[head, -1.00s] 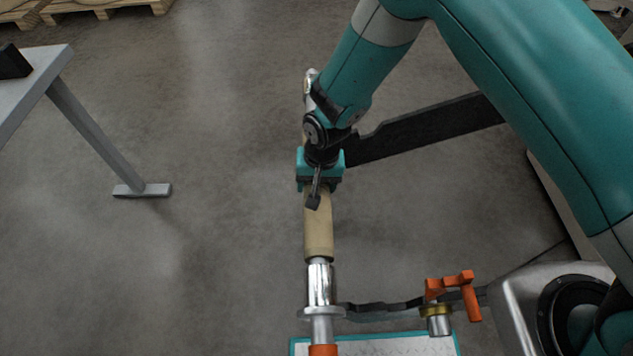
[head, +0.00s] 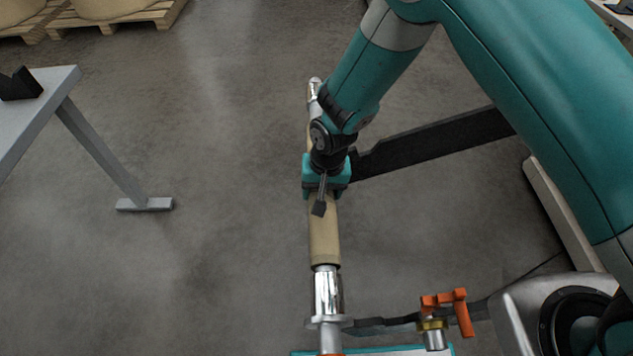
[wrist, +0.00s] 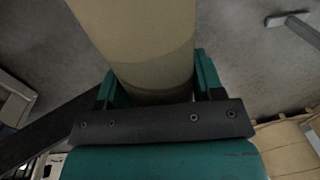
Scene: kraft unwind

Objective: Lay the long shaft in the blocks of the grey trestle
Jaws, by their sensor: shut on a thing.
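The long shaft (head: 328,291) runs up the middle of the head view, with bright metal ends and a tan sleeve (head: 323,240) around its middle. My gripper (head: 326,190) is shut on the tan sleeve, which also fills the upper middle of the wrist view (wrist: 140,40) between the two teal fingers. The shaft's lower end runs out of the head view. The grey trestle (head: 40,105) stands at the left edge, partly cut off, with one black block (head: 20,84) showing on its top. The shaft is well apart from the trestle.
Pallets (head: 115,18) with tan rolls stand at the top left. An orange-handled fitting (head: 447,304) is at the lower right, near a teal-edged white surface (head: 390,351) at the bottom. Bare concrete floor lies between the trestle and the shaft.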

